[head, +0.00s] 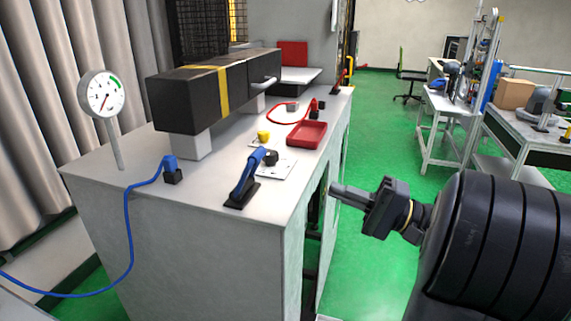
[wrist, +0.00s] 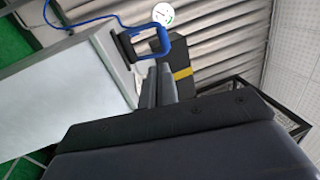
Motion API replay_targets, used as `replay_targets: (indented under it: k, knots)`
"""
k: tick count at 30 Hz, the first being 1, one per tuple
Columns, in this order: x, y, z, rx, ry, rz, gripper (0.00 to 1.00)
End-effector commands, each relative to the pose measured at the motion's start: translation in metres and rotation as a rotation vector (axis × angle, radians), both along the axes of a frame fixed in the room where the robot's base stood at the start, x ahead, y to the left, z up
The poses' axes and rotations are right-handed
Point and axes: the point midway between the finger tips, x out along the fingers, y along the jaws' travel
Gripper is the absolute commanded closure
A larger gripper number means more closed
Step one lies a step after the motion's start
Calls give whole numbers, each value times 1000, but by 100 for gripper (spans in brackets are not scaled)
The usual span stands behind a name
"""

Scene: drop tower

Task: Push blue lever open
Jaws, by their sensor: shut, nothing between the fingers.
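The blue lever (head: 246,176) is a blue handle on a black base near the front right edge of the grey bench top. It slopes up and away from its base. In the wrist view the blue lever (wrist: 165,45) shows as a blue loop just beyond my fingertips, with its black base to its left. My gripper (head: 334,189) is shut and empty. In the head view it is right of the bench edge, apart from the lever. In the wrist view my gripper (wrist: 159,72) points up toward the lever; I cannot tell the exact gap.
A black box with a yellow band (head: 200,95) stands behind the lever. A dial gauge (head: 103,95), a blue cable (head: 130,230), a white plate with a black knob (head: 275,168), a yellow button (head: 263,136) and a red tray (head: 307,134) are nearby.

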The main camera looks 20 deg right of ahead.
Motion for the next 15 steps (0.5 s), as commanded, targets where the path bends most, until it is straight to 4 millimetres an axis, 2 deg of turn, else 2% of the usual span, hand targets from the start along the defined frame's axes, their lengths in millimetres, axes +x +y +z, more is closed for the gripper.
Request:
replay_targets:
  k: [10,15]
  knots:
    - [0,-3,1,6,-10,-6,100]
    - [5,4,4,5,-10,-3,100]
